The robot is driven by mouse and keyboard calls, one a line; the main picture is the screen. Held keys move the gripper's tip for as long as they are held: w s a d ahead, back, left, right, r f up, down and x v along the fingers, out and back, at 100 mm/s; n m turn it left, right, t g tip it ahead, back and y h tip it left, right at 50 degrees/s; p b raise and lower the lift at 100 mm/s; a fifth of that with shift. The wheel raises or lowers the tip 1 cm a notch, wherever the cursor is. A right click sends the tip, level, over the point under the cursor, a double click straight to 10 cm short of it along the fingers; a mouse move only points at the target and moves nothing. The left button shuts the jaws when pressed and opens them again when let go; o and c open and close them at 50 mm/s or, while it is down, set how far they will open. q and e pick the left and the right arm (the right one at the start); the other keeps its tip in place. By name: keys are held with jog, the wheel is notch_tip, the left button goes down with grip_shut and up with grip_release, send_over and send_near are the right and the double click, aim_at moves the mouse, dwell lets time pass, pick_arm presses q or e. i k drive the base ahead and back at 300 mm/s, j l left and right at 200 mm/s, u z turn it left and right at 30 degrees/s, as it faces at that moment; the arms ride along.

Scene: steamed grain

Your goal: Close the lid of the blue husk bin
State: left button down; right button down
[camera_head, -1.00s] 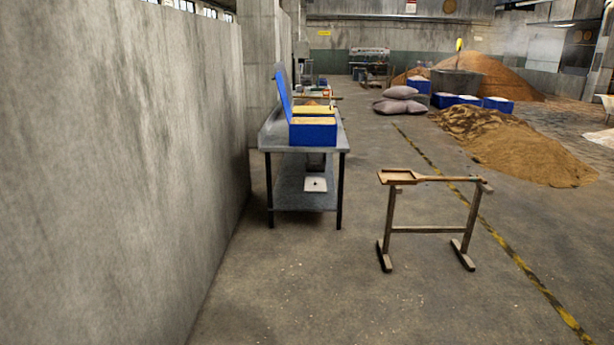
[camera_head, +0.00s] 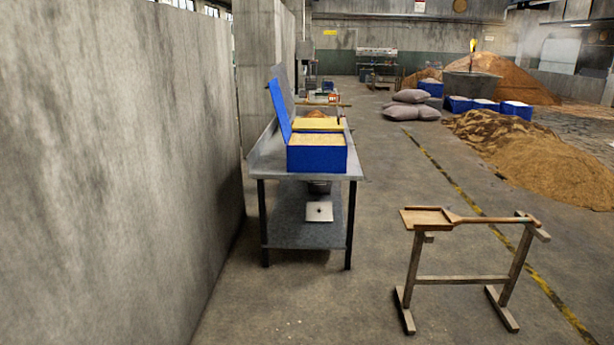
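The blue husk bin (camera_head: 317,159) stands on the near end of a grey metal table (camera_head: 353,170). It is filled with pale husk (camera_head: 316,140). Its blue lid (camera_head: 280,108) stands up, tilted back to the left, so the bin is open. A yellow-topped container (camera_head: 318,124) sits just behind it. Neither of my grippers shows in the head view.
A concrete wall (camera_head: 120,170) runs along the left, close to the table. A wooden stand (camera_head: 462,279) with a wooden shovel (camera_head: 430,217) on it is at the front right. Bare floor lies between table and stand. Sacks (camera_head: 411,104) and grain piles (camera_head: 545,155) are farther back right.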

aim_at(277, 110)
jog(key=i+u, duration=0.2)
jog(key=i, duration=0.65)
jog(key=i+l+u, duration=0.2)
jog(key=i, duration=0.6)
